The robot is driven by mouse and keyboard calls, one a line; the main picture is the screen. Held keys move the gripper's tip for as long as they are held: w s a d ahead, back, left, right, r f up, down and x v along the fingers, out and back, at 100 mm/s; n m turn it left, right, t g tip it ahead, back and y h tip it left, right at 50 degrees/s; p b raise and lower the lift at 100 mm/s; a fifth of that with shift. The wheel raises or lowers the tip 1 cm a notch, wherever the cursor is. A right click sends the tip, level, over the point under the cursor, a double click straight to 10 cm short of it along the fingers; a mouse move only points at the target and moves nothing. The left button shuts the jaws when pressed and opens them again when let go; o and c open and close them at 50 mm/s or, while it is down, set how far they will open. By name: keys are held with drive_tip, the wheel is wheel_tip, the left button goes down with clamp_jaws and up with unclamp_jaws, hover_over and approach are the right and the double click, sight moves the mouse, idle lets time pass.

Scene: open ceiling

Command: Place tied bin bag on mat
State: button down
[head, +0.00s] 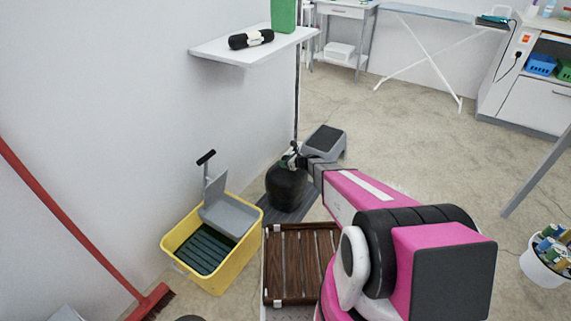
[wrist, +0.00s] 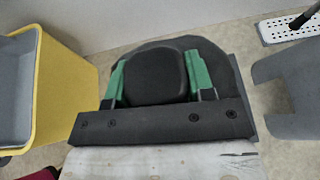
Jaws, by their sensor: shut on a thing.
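The black tied bin bag (head: 287,188) hangs upright at or just above the dark grey mat (head: 283,220), beside the wall. My gripper (head: 294,158) is shut on the tied top of the bag. In the wrist view, my gripper's green fingers (wrist: 158,80) stand on both sides of a black lump, with the dark bag (wrist: 229,68) behind it. A strip of the mat (wrist: 262,124) shows there at the bag's right. The bag covers part of the mat, and I cannot tell whether its underside touches it.
A yellow mop bucket (head: 213,278) stands left of the mat, and a brown slatted wooden piece (head: 290,265) lies in front. A grey step stool (head: 325,143) is behind it. A wall shelf (head: 235,53) overhangs behind. A red broom (head: 75,215) leans at left. Open floor lies right.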

drive_tip(key=shift+f, duration=0.55)
drive_tip(key=shift+c, duration=2.4)
unclamp_jaws()
